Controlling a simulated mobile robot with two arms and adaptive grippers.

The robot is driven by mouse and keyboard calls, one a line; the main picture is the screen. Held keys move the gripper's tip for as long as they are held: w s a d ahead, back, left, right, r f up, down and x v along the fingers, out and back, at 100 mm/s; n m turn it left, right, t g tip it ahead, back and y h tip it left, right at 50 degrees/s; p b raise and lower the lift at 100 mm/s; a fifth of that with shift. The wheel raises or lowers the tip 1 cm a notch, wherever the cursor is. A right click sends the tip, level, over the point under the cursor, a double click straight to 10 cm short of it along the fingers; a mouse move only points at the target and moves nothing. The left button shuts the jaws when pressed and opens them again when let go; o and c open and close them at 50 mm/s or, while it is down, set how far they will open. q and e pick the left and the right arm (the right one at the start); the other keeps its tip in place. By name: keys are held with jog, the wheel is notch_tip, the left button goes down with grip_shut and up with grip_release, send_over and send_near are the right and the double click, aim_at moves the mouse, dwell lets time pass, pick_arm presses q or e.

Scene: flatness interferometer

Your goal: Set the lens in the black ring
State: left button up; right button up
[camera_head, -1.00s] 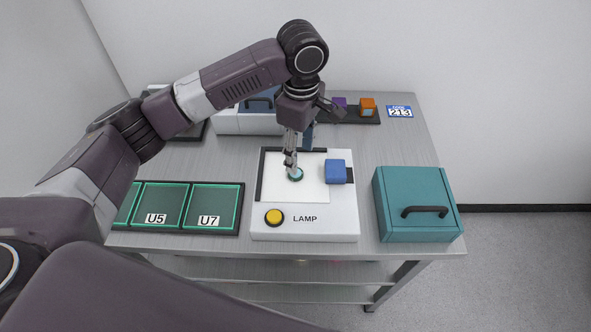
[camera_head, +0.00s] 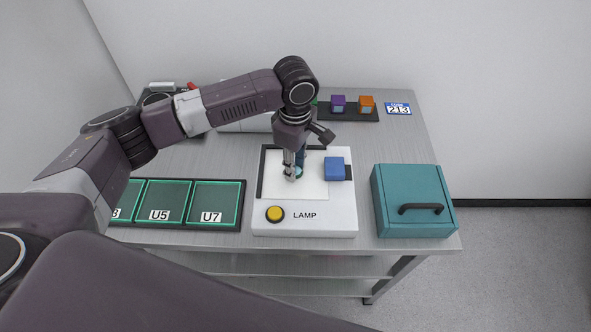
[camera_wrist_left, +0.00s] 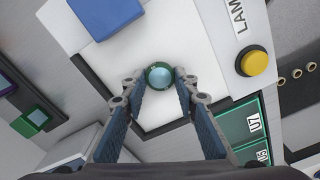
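The lens (camera_wrist_left: 160,75) is a small pale blue disc with a dark teal rim. It lies on the white plate (camera_head: 305,188) of the lamp unit, and is partly hidden by my gripper in the head view (camera_head: 297,171). My left gripper (camera_head: 292,174) is over it, pointing down. In the left wrist view its two fingers (camera_wrist_left: 160,88) stand apart on either side of the lens, with gaps showing, so it is open. I cannot make out the black ring clearly in either view. My right gripper is not in view.
The lamp unit carries a blue block (camera_head: 335,168) and a yellow button (camera_head: 275,214). A teal box (camera_head: 412,200) stands right, green-edged trays (camera_head: 213,204) left. Behind is a black rack (camera_head: 350,115) with a purple cube (camera_head: 338,103) and an orange cube (camera_head: 366,103).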

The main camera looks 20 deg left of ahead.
pick_arm(q)
jog(key=c, duration=0.3)
jog(key=shift+r, duration=0.1)
jog(key=shift+r, duration=0.45)
notch_tip(320, 180, up, 19)
jog(key=b, duration=0.2)
